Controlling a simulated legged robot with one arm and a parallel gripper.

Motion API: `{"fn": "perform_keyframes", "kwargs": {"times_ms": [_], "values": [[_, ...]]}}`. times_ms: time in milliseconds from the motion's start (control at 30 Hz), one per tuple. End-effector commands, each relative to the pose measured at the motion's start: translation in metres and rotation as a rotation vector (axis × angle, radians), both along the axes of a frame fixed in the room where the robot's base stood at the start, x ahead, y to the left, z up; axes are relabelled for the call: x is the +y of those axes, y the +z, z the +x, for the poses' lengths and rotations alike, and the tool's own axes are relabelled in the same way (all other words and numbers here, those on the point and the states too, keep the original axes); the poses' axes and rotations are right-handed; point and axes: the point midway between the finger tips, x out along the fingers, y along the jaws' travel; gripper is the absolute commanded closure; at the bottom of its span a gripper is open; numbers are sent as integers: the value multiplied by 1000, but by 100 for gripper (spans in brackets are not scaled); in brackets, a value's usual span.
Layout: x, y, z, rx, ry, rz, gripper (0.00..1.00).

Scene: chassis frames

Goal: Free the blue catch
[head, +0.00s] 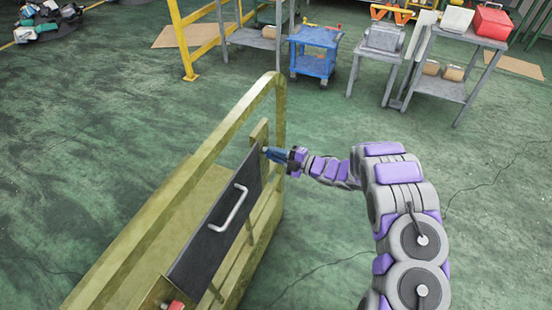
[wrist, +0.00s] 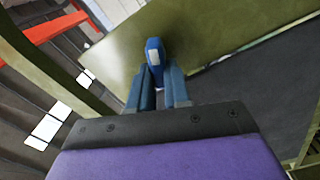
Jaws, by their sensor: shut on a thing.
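The blue catch (wrist: 154,52) stands upright between my fingertips in the wrist view, with a pale patch on its side. My gripper (wrist: 157,80) is shut on it, one dark blue finger on each side of its lower part. In the head view my gripper (head: 270,153) reaches in from the right to the upper far corner of a dark panel (head: 203,255) with a pale handle (head: 230,208). The panel is set in an olive-yellow frame (head: 196,168). There the catch is too small to tell apart from my fingers.
A red part (head: 173,305) shows at the panel's near end. A blue cart (head: 316,48), grey tables (head: 440,84) with a red box (head: 492,22), and a yellow railing (head: 183,40) stand at the back. The green floor right of the frame is clear.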

Motion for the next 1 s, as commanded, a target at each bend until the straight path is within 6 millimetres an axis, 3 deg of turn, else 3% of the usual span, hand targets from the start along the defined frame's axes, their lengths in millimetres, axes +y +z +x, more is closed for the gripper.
{"fn": "perform_keyframes", "kwargs": {"times_ms": [500, 1000], "values": [[0, -6, 0, -308, -2, -114, 100], [0, -7, -1, -361, 0, -133, 100]]}}
